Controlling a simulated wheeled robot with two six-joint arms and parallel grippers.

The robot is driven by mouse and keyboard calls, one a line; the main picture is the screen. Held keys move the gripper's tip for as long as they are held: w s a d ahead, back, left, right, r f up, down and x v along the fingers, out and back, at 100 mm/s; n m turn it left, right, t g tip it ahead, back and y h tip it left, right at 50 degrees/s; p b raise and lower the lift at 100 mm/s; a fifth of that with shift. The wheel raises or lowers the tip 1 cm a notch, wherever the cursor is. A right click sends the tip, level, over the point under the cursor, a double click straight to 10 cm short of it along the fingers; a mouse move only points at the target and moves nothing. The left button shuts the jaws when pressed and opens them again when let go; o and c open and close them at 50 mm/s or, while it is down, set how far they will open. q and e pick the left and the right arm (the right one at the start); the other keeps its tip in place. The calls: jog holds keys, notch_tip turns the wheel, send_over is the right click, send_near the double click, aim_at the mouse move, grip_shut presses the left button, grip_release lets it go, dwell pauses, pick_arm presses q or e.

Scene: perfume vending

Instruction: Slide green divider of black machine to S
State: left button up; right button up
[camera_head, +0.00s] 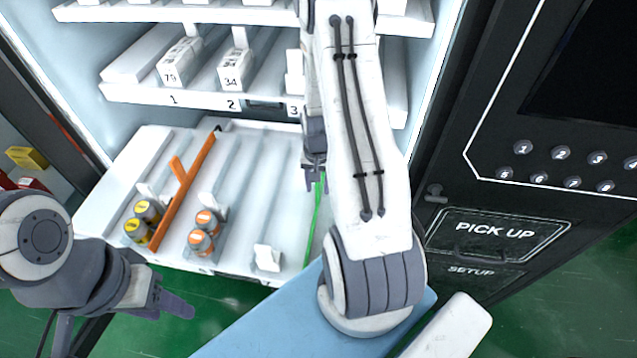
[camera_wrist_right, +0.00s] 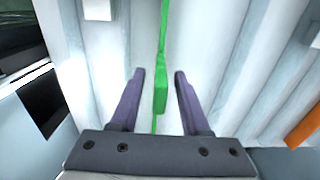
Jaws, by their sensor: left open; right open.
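The green divider (camera_head: 315,215) stands on the white pulled-out shelf (camera_head: 245,165) of the black machine (camera_head: 430,130), right of the middle. My right arm hides part of it. In the right wrist view the green divider (camera_wrist_right: 161,90) runs between the two fingers of my right gripper (camera_wrist_right: 160,80). The fingers are apart, with a gap on each side of it. My right gripper (camera_head: 318,180) also shows beside the divider in the head view. My left gripper (camera_head: 170,300) is open and empty, in front of the shelf at lower left. No letter S is readable on the shelf.
An orange divider (camera_head: 183,190) stands on the left of the shelf, with yellow-capped bottles (camera_head: 141,222) and orange-capped bottles (camera_head: 204,233) beside it. The shelf above carries white boxes (camera_head: 180,62). The pick-up panel (camera_head: 495,230) is at right.

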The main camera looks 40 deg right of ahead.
jog(key=shift+f, duration=0.1)
grip_shut()
dwell(1.4)
